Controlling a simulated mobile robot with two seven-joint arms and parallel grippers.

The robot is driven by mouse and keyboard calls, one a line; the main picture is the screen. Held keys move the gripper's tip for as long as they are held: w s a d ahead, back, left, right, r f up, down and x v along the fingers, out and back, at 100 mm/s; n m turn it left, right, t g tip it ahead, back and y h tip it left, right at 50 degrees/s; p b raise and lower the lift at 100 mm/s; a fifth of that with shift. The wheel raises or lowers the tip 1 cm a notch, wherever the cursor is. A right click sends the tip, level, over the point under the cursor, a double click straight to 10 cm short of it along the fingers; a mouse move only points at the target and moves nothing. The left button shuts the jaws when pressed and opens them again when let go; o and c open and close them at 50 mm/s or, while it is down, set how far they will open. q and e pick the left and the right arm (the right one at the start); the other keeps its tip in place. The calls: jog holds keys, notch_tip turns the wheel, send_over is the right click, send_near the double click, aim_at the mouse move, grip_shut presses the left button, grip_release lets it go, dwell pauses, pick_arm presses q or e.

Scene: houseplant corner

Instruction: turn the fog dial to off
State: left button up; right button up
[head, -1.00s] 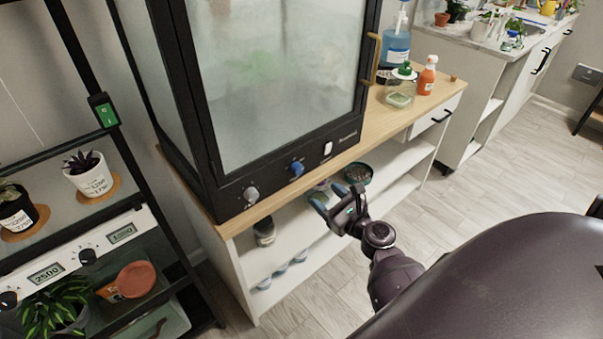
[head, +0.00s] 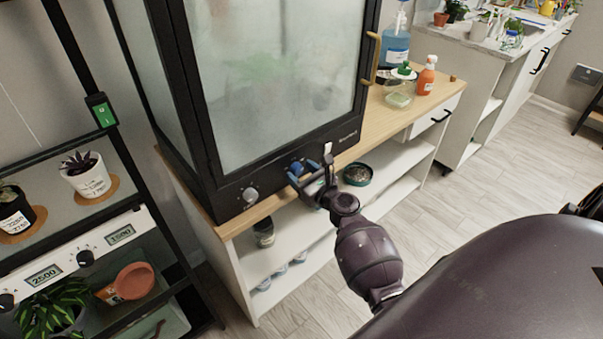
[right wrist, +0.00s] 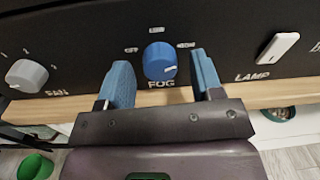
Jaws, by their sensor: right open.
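The blue fog dial (head: 297,168) is on the black lower front panel of the glass cabinet (head: 270,80). In the right wrist view the fog dial (right wrist: 160,62) sits above the word FOG, with small marks around it too blurred to read surely. I cannot tell which mark it points to. My right gripper (head: 308,180) is at the panel, open. In the right wrist view its blue fingers (right wrist: 163,80) stand on either side of the dial, with gaps visible between them and it. My left gripper is not in view.
A grey fan knob (right wrist: 27,75) is left of the dial and a white lamp switch (right wrist: 279,46) is right of it. A wooden cabinet top (head: 415,100) carries bottles to the right. A plant rack (head: 100,160) stands at the left. Open shelves are below.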

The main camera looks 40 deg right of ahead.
jog(key=c, duration=0.9)
